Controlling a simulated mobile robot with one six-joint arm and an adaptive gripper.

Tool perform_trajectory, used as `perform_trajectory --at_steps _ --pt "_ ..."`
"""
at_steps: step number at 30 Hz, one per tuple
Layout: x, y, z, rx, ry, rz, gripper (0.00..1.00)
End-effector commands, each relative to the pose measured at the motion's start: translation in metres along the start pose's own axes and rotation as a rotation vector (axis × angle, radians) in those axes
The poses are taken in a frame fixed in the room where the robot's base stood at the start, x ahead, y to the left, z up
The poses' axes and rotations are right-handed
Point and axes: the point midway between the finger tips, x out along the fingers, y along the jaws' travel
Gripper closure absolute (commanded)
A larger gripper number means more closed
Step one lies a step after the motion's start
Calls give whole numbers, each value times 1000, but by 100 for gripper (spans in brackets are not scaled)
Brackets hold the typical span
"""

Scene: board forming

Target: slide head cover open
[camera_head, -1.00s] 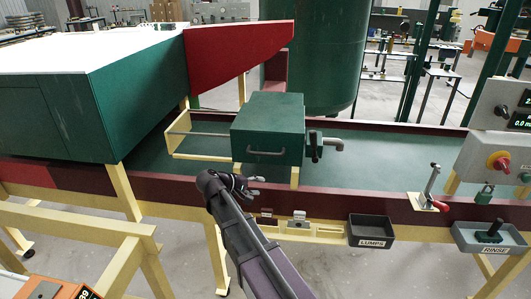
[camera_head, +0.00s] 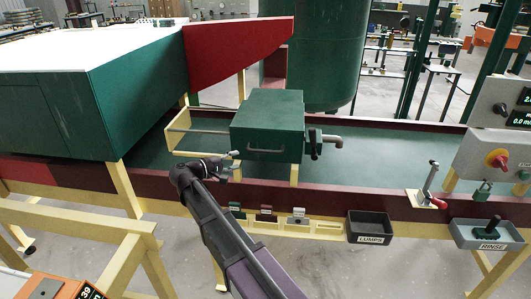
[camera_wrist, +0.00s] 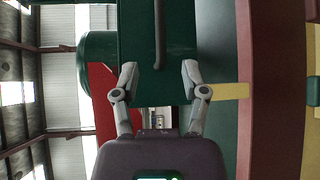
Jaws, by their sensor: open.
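The head cover is a dark green box (camera_head: 267,127) on yellow rails (camera_head: 195,153) above the green table bed. A grey bar handle (camera_head: 265,151) runs across its front face. My gripper (camera_head: 229,164) is in front of the cover, to the lower left of the handle, and apart from it. In the wrist view the cover (camera_wrist: 138,52) fills the upper middle and its handle (camera_wrist: 159,38) stands between and beyond the fingertips of my gripper (camera_wrist: 158,75). The fingers are spread, with nothing between them.
A valve with a pipe (camera_head: 318,144) sits at the cover's right side. A maroon rail (camera_head: 340,189) runs along the front, with a black bin marked LUMPS (camera_head: 369,228), a grey RINSE tray (camera_head: 487,235) and a red-handled clamp (camera_head: 430,190). The bed right of the cover is clear.

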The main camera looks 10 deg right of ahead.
Motion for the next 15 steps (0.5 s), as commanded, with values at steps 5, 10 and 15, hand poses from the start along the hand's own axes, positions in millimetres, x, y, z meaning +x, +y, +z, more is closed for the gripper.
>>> perform_trajectory --at_steps 5,10,15 --pt "14 -1 0 0 -2 -1 43" --pt "34 -1 0 0 -1 -1 43" --pt "60 -1 0 0 -2 -1 43"
